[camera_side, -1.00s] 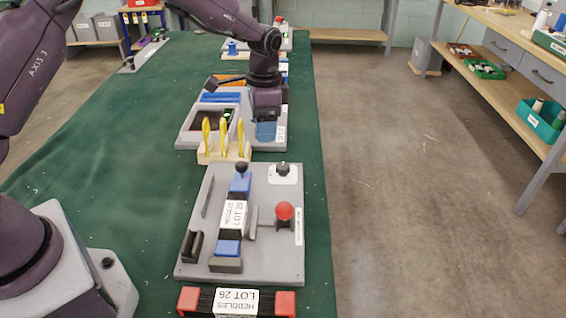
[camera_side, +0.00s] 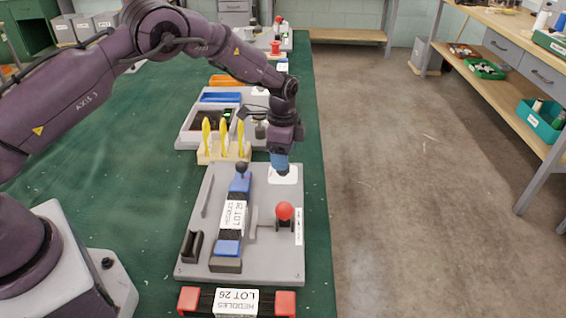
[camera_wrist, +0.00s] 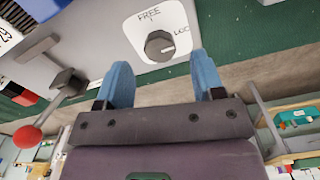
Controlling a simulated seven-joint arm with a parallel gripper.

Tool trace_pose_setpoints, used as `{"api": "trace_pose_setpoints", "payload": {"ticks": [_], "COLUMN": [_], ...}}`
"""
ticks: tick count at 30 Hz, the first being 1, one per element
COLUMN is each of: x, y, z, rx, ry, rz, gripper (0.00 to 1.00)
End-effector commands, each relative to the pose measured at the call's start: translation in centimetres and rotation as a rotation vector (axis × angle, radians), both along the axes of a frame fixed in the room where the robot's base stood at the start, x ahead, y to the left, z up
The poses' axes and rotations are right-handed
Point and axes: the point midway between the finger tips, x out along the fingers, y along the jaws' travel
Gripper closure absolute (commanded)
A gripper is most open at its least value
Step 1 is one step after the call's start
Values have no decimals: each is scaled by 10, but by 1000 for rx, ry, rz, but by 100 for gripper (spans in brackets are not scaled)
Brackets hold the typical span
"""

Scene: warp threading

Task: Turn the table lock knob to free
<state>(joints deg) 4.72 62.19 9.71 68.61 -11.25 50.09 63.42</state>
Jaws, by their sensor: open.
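The table lock knob (camera_wrist: 160,46) is a round dark grey knob on a white plate (camera_wrist: 138,22) marked FREE and, partly cut off, LOCK. I cannot tell for sure which mark it points to. In the side view my gripper hides the knob, and only part of its white plate (camera_side: 287,178) shows. My gripper (camera_side: 280,168) points down over that plate at the far right of the grey fixture board (camera_side: 204,262). In the wrist view my gripper's blue fingers (camera_wrist: 162,72) are apart and empty. The knob lies just beyond the gap between them, not gripped.
A red ball lever (camera_side: 284,211) stands on the board near the knob. A blue-ended heddle pack labelled LOT (camera_side: 233,215) lies to its left. A wooden rack (camera_side: 216,157) with yellow-handled tools stands behind the board. A red-ended heddle pack (camera_side: 279,303) lies in front.

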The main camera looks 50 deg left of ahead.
Motion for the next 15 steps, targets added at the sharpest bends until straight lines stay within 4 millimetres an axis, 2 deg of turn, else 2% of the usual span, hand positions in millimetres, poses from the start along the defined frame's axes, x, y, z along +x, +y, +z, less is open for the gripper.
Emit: {"api": "trace_pose_setpoints", "payload": {"ticks": [1,6,15], "x": [-1,0,0], "y": [0,0,0], "z": [-9,-27,-32], "rx": [2,1,1], "ry": [2,1,-1], "rz": [-1,1,1], "gripper": [38,38,38]}}
